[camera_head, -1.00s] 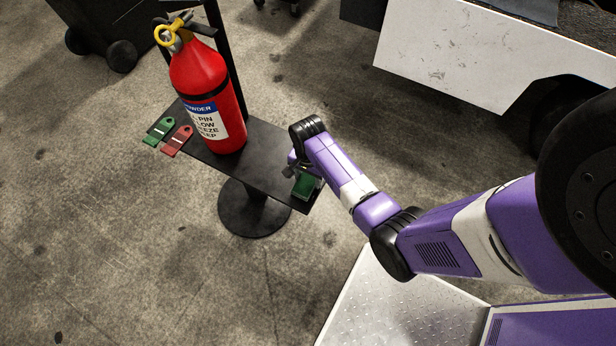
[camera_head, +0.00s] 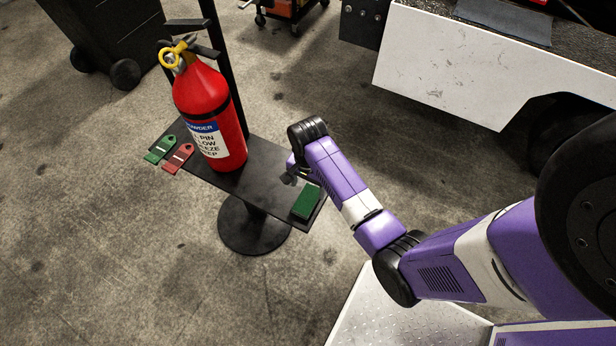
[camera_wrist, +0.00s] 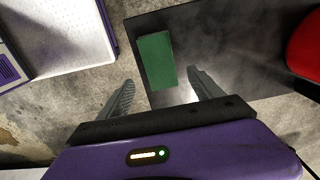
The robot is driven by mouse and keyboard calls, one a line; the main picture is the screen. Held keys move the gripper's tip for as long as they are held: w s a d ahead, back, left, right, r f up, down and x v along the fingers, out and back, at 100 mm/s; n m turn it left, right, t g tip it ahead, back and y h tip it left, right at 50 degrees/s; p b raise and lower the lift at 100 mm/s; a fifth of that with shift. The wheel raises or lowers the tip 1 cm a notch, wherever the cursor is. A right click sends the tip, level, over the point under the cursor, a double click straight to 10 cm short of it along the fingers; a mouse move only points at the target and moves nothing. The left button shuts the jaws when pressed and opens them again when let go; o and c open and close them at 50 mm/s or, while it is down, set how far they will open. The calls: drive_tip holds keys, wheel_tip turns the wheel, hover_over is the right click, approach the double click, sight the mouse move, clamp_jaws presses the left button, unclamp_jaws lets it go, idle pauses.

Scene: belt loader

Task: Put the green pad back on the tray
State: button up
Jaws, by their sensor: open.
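The green pad (camera_head: 306,202) lies flat on the right end of the black tray (camera_head: 262,166), near its edge. In the wrist view the pad (camera_wrist: 156,61) is a green rectangle on the dark tray (camera_wrist: 215,45), just beyond my fingertips. My gripper (camera_wrist: 160,82) is open and empty, with one finger on each side of the pad's near end and a gap to it. In the head view my gripper (camera_head: 300,174) is partly hidden by my wrist and sits close above the tray's right end.
A red fire extinguisher (camera_head: 205,110) stands on the tray, left of the pad; it also shows in the wrist view (camera_wrist: 306,45). A green tag (camera_head: 160,149) and a red tag (camera_head: 178,158) lie at the tray's left end. A black post (camera_head: 225,60) rises behind the extinguisher.

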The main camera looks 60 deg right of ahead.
sight(308, 197)
wheel_tip(308, 197, up, 5)
drive_tip(key=a+f, duration=0.1)
drive_tip(key=s+a+f+n+t, duration=0.1)
drive_tip(key=a, duration=0.1)
drive_tip(key=a+f+n, duration=0.1)
drive_tip(key=shift+s+a+h, duration=0.2)
drive_tip(key=shift+s+h, duration=0.1)
drive_tip(key=s+a+r+n+t+h, duration=0.1)
drive_tip(key=s+a+r+n+t, duration=0.2)
drive_tip(key=s+a+n+t, duration=0.5)
drive_tip(key=s+a+r+n+t, duration=0.2)
drive_tip(key=s+r, duration=0.1)
drive_tip(key=r, duration=0.5)
drive_tip(key=s+a+r+n+t+y, duration=0.1)
drive_tip(key=s+a+r+n+t, duration=0.1)
drive_tip(key=r, duration=0.6)
drive_tip(key=s+a+r+n+t, duration=0.1)
drive_tip(key=s+a+r+n, duration=0.2)
drive_tip(key=r, duration=0.5)
drive_tip(key=shift+s+r+n+t+y, duration=0.2)
drive_tip(key=shift+s+n+t+y, duration=0.1)
drive_tip(key=shift+s+t, duration=0.15)
drive_tip(key=shift+a, duration=0.1)
